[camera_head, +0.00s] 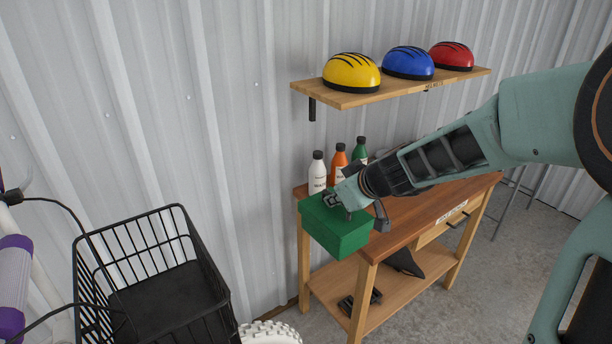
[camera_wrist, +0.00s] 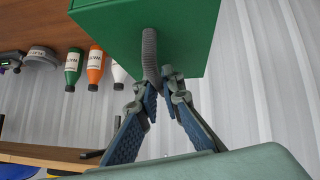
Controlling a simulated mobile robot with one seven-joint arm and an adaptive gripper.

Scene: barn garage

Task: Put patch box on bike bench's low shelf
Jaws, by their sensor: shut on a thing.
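The patch box is a green box (camera_head: 340,228), held in the air in front of the left end of the bike bench (camera_head: 440,205). My gripper (camera_head: 350,206) is at its top and appears shut on its handle. In the wrist view the gripper (camera_wrist: 162,88) closes around a grey ridged handle (camera_wrist: 150,55) on the green box (camera_wrist: 190,25). The bench's low shelf (camera_head: 330,280) lies below the box. It carries a dark small item (camera_head: 360,302) and a dark wedge-shaped item (camera_head: 404,262). The box hides part of the bench top's left corner.
White (camera_head: 318,172), orange (camera_head: 339,163) and green (camera_head: 360,150) bottles stand on the bench top. A wall shelf (camera_head: 400,90) holds yellow, blue and red helmets above. A black wire basket (camera_head: 150,275) stands left, with a white tyre (camera_head: 268,333) beside it. Low-shelf space shows at its left.

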